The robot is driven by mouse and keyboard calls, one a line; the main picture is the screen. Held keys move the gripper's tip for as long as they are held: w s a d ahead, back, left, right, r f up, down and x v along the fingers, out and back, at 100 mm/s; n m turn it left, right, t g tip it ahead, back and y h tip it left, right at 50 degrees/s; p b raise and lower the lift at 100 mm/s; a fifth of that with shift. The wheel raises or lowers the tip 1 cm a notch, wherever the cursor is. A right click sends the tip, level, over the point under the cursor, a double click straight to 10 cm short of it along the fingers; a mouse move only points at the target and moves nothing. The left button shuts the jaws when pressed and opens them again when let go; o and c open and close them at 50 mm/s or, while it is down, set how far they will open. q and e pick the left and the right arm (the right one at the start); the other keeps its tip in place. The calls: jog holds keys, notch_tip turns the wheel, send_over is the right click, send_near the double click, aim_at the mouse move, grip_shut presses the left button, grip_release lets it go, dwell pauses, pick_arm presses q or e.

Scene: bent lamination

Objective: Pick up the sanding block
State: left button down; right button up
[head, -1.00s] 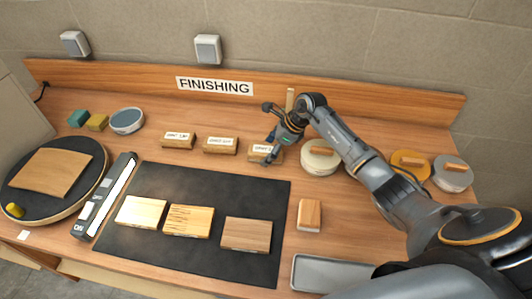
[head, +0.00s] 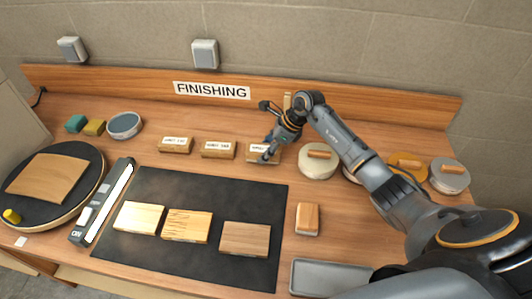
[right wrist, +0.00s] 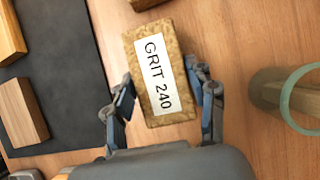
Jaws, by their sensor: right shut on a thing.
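Three tan cork-like sanding blocks with white labels stand in a row at the back of the bench: a left one (head: 175,145), a middle one (head: 217,150) and a right one (head: 254,157). In the right wrist view the right block (right wrist: 158,75) reads "GRIT 240". My right gripper (head: 268,154) is at this right block, partly covering it in the head view. In the right wrist view its fingers (right wrist: 160,88) are on either side of the block, shut on it. The block appears to be still at the bench surface. My left gripper is not in view.
A dark mat (head: 150,250) with three wood pieces lies in front. Round lidded containers (head: 318,164) stand right of the gripper. A wooden-topped block (head: 307,218) and a grey tray (head: 325,277) are nearer. A glass-rimmed jar (right wrist: 292,98) shows beside the gripper.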

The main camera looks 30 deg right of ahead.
jog(key=s+a+r+b, duration=0.5)
jog(key=s+a+r, duration=0.5)
jog(key=r, duration=0.1)
jog(key=shift+r, duration=0.3)
jog(key=o, duration=0.6)
jog(key=c, duration=0.4)
jog(key=shift+c, duration=0.2)
